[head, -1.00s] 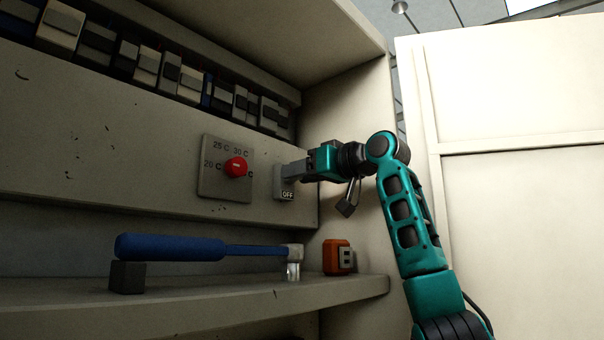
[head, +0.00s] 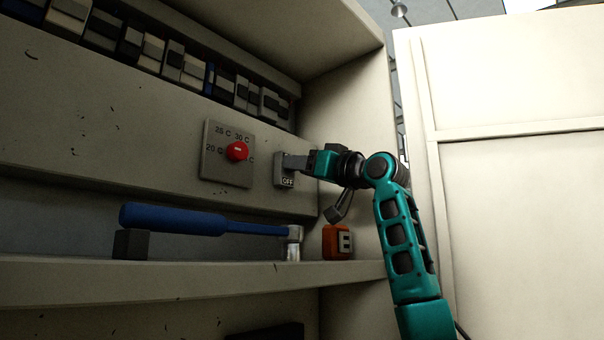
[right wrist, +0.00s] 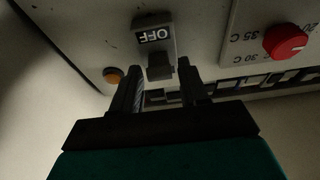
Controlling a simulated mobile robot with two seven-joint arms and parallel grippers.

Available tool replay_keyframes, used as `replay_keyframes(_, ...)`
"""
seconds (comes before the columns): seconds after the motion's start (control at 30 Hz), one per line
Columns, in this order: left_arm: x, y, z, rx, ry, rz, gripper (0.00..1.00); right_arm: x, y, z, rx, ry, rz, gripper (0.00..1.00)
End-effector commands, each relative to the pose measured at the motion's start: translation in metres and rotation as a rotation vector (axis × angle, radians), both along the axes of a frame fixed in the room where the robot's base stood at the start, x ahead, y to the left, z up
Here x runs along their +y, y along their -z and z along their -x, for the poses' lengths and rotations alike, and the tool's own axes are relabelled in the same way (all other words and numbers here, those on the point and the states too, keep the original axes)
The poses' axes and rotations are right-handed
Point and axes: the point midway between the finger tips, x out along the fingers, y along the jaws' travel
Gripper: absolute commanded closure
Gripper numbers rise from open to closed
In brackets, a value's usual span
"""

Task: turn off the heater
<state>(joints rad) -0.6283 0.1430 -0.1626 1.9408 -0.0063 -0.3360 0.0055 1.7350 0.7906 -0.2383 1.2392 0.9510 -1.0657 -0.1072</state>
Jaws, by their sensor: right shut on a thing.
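The heater switch (head: 284,171) is a small grey box with a lever and a plate marked OFF, on the beige panel right of the dial. In the right wrist view the switch (right wrist: 153,38) appears upside down, with its dark lever (right wrist: 160,69) at the fingers. My right gripper (head: 292,161) reaches in from the right and is shut on the switch lever. Its fingers partly hide the switch in the head view. A red knob (head: 237,151) sits on a grey temperature plate (head: 214,174) to the left. My left gripper is not in view.
A shelf (head: 200,278) below holds a blue-handled tool (head: 172,218) on a dark block, and an orange box (head: 337,242). A row of breakers (head: 175,61) runs above. The cabinet side wall (head: 350,100) stands close behind my right gripper.

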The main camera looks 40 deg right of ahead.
Motion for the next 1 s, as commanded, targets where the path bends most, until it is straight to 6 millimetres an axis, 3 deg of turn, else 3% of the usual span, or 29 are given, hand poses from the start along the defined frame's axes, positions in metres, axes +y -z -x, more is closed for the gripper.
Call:
replay_keyframes(0.03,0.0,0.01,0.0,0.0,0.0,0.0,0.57,0.001,0.009,-0.001,-0.038,-0.001,-0.003,0.86)
replay_keyframes(0.3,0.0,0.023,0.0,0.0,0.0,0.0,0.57,0.0,0.015,-0.002,-0.241,0.0,-0.022,0.86)
replay_keyframes(0.6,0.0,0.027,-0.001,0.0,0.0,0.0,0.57,0.0,0.019,-0.004,-0.387,0.0,-0.034,0.86)
replay_keyframes(1.0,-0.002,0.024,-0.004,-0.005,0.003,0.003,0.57,0.001,0.019,-0.004,-0.433,0.0,-0.037,0.86)
